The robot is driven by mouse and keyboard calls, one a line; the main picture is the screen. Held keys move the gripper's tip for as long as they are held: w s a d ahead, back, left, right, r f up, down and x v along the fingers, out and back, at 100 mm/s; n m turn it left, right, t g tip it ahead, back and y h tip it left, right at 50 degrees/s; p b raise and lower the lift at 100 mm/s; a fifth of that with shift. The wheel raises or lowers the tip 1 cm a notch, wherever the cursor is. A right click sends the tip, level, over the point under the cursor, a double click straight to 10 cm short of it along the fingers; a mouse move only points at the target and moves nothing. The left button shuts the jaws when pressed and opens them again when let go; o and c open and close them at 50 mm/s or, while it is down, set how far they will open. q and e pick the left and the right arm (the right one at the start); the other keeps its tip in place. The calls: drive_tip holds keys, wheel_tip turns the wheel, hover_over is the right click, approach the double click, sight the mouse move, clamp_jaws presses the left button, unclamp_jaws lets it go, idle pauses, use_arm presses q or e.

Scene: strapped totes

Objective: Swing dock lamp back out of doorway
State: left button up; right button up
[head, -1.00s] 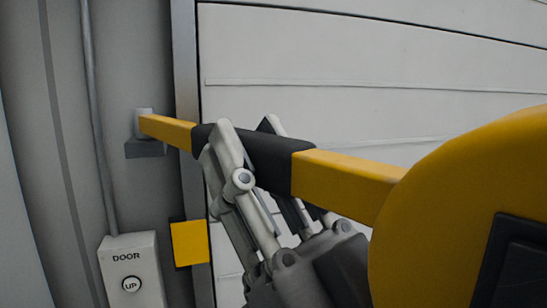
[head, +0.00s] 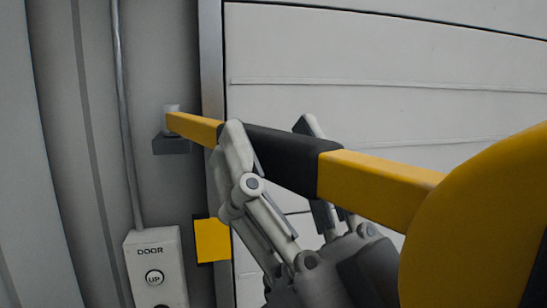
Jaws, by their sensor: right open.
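The dock lamp's yellow arm (head: 375,185) runs from a small wall pivot (head: 171,144) beside the door frame toward the right, across the front of the white door (head: 400,60). A black sleeve (head: 280,158) wraps the middle of the arm. The big rounded yellow lamp head (head: 470,215) fills the lower right and is cut off by the picture edge. My right gripper (head: 271,127) comes from below with its fingers open, one in front of the black sleeve and one behind it. I cannot tell whether either finger touches it. My left gripper is not in view.
A grey door control box (head: 155,262) marked DOOR, with an UP button, is on the wall at lower left. A yellow plate (head: 212,240) sits on the door frame. A vertical conduit (head: 127,120) runs down the wall above the box.

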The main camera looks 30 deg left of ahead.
drive_tip(key=v, duration=0.7)
drive_tip(key=shift+f, duration=0.2)
drive_tip(key=shift+s+d, duration=0.1)
